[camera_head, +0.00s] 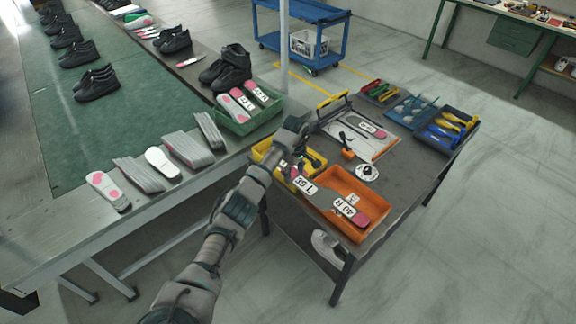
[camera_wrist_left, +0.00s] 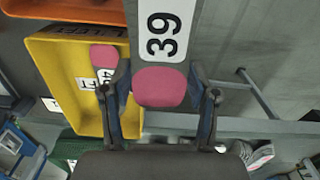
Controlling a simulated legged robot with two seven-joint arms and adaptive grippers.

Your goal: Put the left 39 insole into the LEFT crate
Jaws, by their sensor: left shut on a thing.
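The left 39 insole (camera_head: 304,184) is grey with a pink end and a white label. My left gripper (camera_head: 291,160) is shut on its pink end, which also shows between the fingers in the left wrist view (camera_wrist_left: 160,88). The yellow crate (camera_wrist_left: 82,42) carries a label that appears to read LEFT. It holds another pink-ended insole (camera_wrist_left: 104,56). In the wrist view the held insole overlaps the crate's right side; its height above the rim is unclear. In the head view my gripper partly hides the yellow crate (camera_head: 258,152). My right gripper is not in view.
An orange crate (camera_head: 325,178) beside the yellow one holds a 40 R insole (camera_head: 347,209). Tools and small trays (camera_head: 447,124) stand farther back on the dark table. A green crate (camera_head: 243,127) with insoles sits on the conveyor bench, beside several grey insoles (camera_head: 188,148).

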